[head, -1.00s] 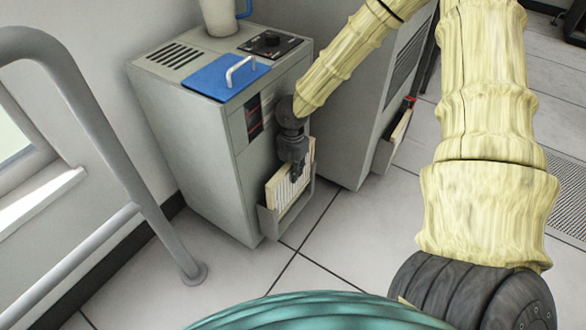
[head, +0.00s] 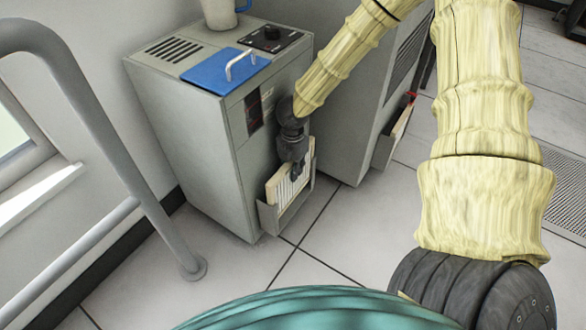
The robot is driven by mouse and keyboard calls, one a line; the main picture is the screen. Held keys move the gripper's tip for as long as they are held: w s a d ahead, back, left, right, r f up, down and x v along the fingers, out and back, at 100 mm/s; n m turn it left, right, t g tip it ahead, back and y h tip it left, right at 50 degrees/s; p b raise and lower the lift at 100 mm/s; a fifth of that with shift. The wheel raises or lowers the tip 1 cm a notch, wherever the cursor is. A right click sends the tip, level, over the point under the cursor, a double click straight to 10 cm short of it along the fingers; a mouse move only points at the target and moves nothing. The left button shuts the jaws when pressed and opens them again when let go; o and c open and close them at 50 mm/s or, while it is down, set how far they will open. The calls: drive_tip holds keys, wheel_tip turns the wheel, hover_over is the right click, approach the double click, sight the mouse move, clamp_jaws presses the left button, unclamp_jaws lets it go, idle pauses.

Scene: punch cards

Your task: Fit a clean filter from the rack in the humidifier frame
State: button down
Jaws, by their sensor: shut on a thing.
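A pale pleated filter with a cream frame (head: 277,192) stands upright in a grey holder (head: 268,218) on the side of the grey cabinet. My dark gripper (head: 296,172) points down at the filter's upper part and is shut on it. The filter's lower part is hidden behind the holder's front wall. The gripper covers part of the pleats, so the exact grip is hard to see. I cannot tell whether this holder is the rack or the humidifier frame.
The grey cabinet (head: 185,140) has a blue lid (head: 226,74) with a handle and a white container (head: 219,14) on top. A second cabinet beside it has a side holder with a cream panel (head: 400,125). A grey rail (head: 110,170) stands at left. Floor in front is clear.

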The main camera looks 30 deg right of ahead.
drive_tip(key=shift+f, duration=0.25)
drive_tip(key=shift+f+b, duration=0.4)
drive_tip(key=shift+f, duration=1.55)
drive_tip(key=c, duration=1.3)
unclamp_jaws()
drive_tip(key=shift+o, duration=0.5)
drive_tip(key=o, duration=0.4)
drive_tip(key=shift+w+r, duration=0.1)
drive_tip(key=shift+w, duration=0.05)
drive_tip(key=shift+c, duration=0.4)
